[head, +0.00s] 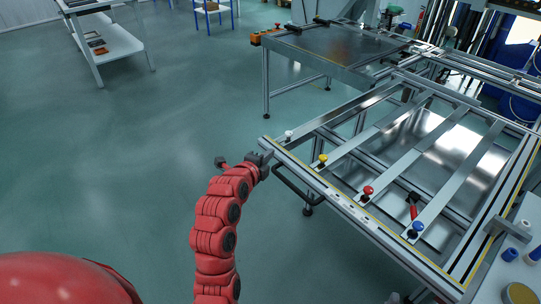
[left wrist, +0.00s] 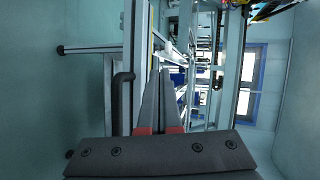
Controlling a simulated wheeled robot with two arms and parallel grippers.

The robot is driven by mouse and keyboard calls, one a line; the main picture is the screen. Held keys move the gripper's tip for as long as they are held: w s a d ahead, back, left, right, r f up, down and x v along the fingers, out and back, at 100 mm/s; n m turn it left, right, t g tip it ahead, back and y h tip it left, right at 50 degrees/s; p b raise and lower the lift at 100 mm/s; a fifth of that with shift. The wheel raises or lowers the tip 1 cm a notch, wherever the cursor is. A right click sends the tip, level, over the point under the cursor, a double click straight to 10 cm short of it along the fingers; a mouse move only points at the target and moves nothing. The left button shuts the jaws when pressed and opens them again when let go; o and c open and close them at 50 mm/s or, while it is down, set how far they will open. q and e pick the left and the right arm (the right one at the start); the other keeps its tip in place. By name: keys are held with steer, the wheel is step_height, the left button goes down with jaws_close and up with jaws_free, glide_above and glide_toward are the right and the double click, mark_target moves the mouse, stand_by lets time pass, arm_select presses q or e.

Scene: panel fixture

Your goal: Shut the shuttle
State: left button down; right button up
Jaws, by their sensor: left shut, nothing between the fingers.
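The panel fixture (head: 345,212) is a metal frame at the right of the head view, with slats across it. I take the shuttle to be part of this frame, but cannot tell its exact bounds. A black bar handle (head: 290,190) sits on the frame's near edge; a dark handle (left wrist: 119,103) also shows left of my fingers in the left wrist view. My left gripper (head: 264,157) is shut and empty at the frame's near left corner, just beyond the handle. Its fingers (left wrist: 172,95) point along the frame. My right gripper is not in view.
White, yellow, red (head: 368,191) and blue knobs sit on the slats' near ends. A red-handled clamp (head: 413,211) is on the frame. A metal table (head: 330,50) stands behind, a white shelf unit (head: 115,38) at back left. Floor (head: 120,170) on the left is clear.

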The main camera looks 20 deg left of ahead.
arm_select(q)
glide_toward(287, 136)
steer(key=x, duration=0.3)
steer(key=b+x, duration=0.1)
steer(key=x, duration=0.1)
steer(key=shift+f, duration=0.35)
steer(key=shift+w+r, duration=0.1)
steer(key=shift+w, duration=0.6)
steer(key=shift+d, duration=0.1)
